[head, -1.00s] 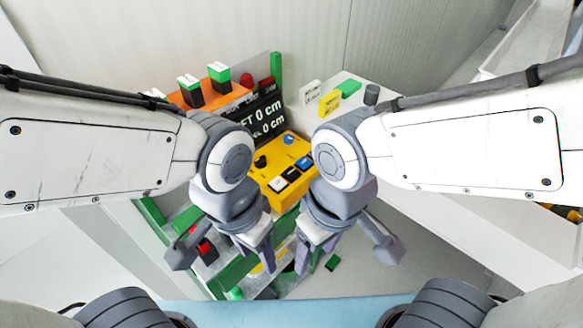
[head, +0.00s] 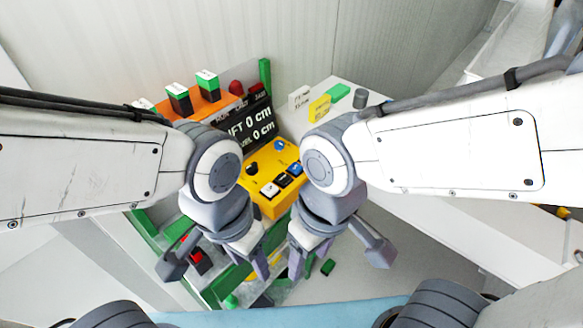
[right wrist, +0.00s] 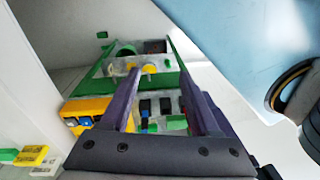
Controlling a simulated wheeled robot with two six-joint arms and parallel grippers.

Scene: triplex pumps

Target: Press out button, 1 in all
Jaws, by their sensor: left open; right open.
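A yellow control box (head: 268,203) stands in the middle of the head view, with a white button (head: 270,189), a black button (head: 282,181), a blue button (head: 295,168), a black knob (head: 252,168) and a blue knob (head: 280,145). I cannot read which button is the out button. The box also shows at the left in the right wrist view (right wrist: 86,106). My left gripper (head: 255,264) and my right gripper (head: 303,262) are open and empty, pointing down in front of the box, apart from its buttons. The right fingers (right wrist: 152,65) also show in the right wrist view.
A black display (head: 250,125) stands behind the box, near an orange unit (head: 215,108) with green-topped blocks. A green frame (head: 215,290) lies below the grippers.

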